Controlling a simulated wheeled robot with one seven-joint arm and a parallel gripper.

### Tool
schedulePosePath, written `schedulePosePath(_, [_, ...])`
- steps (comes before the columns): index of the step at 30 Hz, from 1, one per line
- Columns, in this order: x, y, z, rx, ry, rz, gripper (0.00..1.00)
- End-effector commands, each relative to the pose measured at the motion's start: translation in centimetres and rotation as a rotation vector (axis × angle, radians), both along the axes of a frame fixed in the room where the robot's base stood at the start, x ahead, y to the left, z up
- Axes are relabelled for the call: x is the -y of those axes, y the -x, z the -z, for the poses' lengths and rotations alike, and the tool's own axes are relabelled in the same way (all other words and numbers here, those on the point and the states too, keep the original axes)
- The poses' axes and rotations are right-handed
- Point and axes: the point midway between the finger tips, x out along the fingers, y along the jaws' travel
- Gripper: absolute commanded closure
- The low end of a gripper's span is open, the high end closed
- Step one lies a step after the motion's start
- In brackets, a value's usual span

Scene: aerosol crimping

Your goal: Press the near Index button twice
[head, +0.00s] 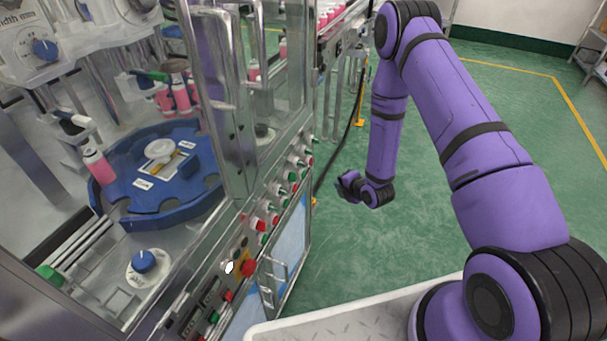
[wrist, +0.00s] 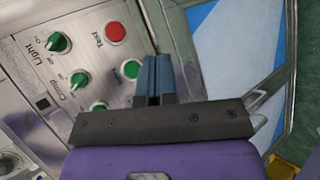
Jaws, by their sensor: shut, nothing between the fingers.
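My gripper (wrist: 155,62) has its two dark blue fingers together, with nothing between them. In the wrist view the fingertips overlap the panel edge, just right of a green button (wrist: 130,69); I cannot tell whether they touch. A red button (wrist: 115,32) marked "Test" sits above it. In the head view my gripper (head: 345,184) is over the green floor, right of the machine's control panel (head: 243,232). The panel carries a slanting row of red and green buttons and knobs. No Index label is readable, so I cannot tell which button is the near Index one.
Green knobs (wrist: 57,43) marked Light and Crimp sit left of the fingers. A red mushroom button (head: 249,267) on a yellow plate is lower on the panel. A cabinet door (head: 292,243) lies below the panel. The floor (head: 352,240) beside the machine is clear.

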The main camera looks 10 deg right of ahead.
Motion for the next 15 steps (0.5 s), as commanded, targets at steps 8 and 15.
schedulePosePath(8, [-0.2,-0.2,0.0,0.0,0.0,0.0,1.0])
schedulePosePath(15, [-2.1,-1.5,-0.1,0.0,-0.002,-0.001,1.0])
